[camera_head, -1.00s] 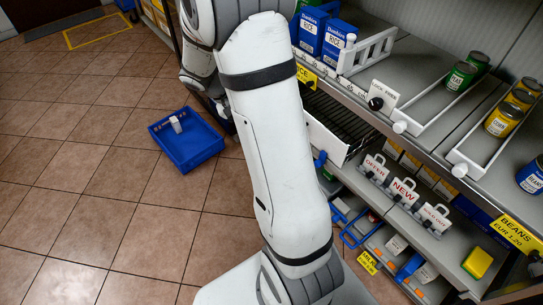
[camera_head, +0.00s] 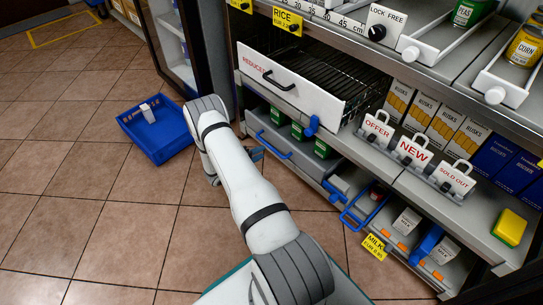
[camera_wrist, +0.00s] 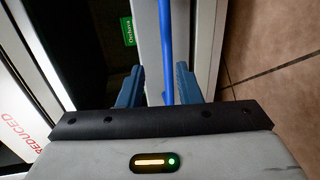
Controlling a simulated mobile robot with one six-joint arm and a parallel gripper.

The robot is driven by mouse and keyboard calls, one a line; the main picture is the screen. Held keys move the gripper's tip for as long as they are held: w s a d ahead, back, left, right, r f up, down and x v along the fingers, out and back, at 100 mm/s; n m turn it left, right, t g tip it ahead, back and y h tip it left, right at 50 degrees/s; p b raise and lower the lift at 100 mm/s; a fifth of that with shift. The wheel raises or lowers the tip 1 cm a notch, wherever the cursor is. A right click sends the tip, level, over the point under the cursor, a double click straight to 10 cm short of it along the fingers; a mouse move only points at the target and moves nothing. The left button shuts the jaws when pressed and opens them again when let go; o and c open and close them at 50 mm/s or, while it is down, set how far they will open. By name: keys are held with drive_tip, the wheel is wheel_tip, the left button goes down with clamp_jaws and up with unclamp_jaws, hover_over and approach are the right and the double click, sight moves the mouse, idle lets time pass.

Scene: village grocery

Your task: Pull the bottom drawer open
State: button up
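The bottom drawer (camera_head: 300,163) is grey with a long blue bar handle (camera_head: 274,146). It sits low in the shelf unit, under the white REDUCED drawer (camera_head: 290,82). Green boxes (camera_head: 297,130) show above its front; I cannot tell how far out it stands. My gripper (camera_head: 250,152) is down at the left part of this front, partly hidden by my arm. In the wrist view my gripper (camera_wrist: 158,80) is open, its two blue fingers apart. The blue handle (camera_wrist: 166,45) runs between them, nearer the right finger, and is not clamped.
The REDUCED drawer stands out above with a black handle (camera_head: 279,80). A blue crate (camera_head: 160,140) holding a white item is on the tiled floor at left. A blue wire handle (camera_head: 362,212) juts out at right. Floor in front is clear.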

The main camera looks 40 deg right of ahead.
sight(272, 148)
drive_tip(key=shift+f+b+x, duration=0.25)
drive_tip(key=shift+b+x, duration=0.55)
drive_tip(key=shift+x, duration=1.2)
drive_tip(key=shift+f+b+x, duration=0.2)
drive_tip(key=shift+b+x, duration=0.55)
drive_tip(key=shift+x, duration=1.3)
drive_tip(key=shift+a, duration=0.1)
drive_tip(key=shift+c, duration=0.3)
clamp_jaws()
drive_tip(key=shift+a, duration=0.1)
